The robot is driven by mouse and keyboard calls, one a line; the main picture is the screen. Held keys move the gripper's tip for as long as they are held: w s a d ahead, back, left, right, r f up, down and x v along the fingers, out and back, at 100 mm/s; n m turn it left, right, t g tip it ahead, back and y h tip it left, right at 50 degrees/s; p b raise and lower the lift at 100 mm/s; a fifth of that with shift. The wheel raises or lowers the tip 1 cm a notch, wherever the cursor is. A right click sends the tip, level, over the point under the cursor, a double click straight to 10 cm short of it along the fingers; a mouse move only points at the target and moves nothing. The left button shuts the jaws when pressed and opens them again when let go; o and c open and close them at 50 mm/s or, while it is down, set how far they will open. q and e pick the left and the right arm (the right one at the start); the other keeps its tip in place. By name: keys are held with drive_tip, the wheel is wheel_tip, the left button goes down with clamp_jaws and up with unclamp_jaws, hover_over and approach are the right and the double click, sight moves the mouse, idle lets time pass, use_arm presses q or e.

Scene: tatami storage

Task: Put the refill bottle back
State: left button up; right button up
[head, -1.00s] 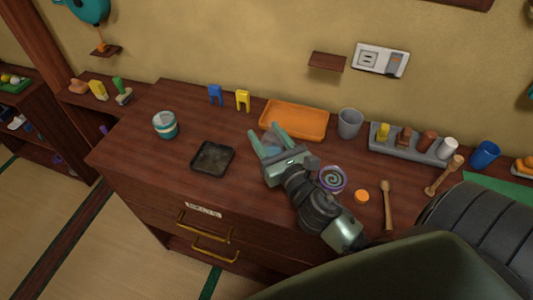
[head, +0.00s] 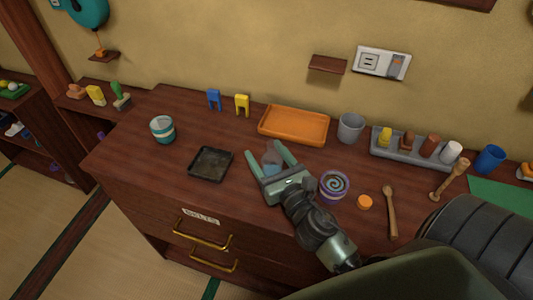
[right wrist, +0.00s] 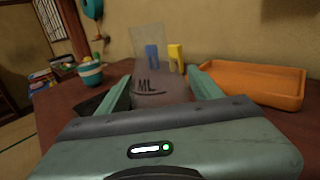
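The refill bottle (head: 271,159) is a see-through bottle with a bluish lower part, standing on the wooden chest top. In the right wrist view it is a pale, clear body (right wrist: 158,78) with dark "ML" lettering. My right gripper (head: 267,153) reaches in from the lower right, with its two green fingers spread apart on either side of the bottle. In the right wrist view the fingers (right wrist: 160,88) stand apart, with the bottle between and beyond them. I cannot tell whether either finger touches it. My left gripper is not in view.
An orange tray (head: 294,136) and a grey cup (head: 350,128) stand behind. A dark square tray (head: 211,149) and a teal-white cup (head: 162,130) lie left. A spiral-topped jar (head: 333,186), orange disc (head: 364,202) and wooden stick (head: 390,211) are right of my gripper.

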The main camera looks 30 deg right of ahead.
sight(277, 171)
drive_tip(key=shift+r, duration=0.15)
drive_tip(key=shift+s, duration=0.15)
drive_tip(key=s+b, duration=0.1)
drive_tip(key=s, duration=0.2)
drive_tip(key=s+b, duration=0.2)
drive_tip(key=s, duration=0.2)
drive_tip(key=s+b, duration=0.2)
drive_tip(key=s, duration=0.1)
drive_tip(key=shift+s+a, duration=0.35)
drive_tip(key=shift+a, duration=0.05)
drive_tip(key=shift+s, duration=0.45)
drive_tip(key=shift+r, duration=0.1)
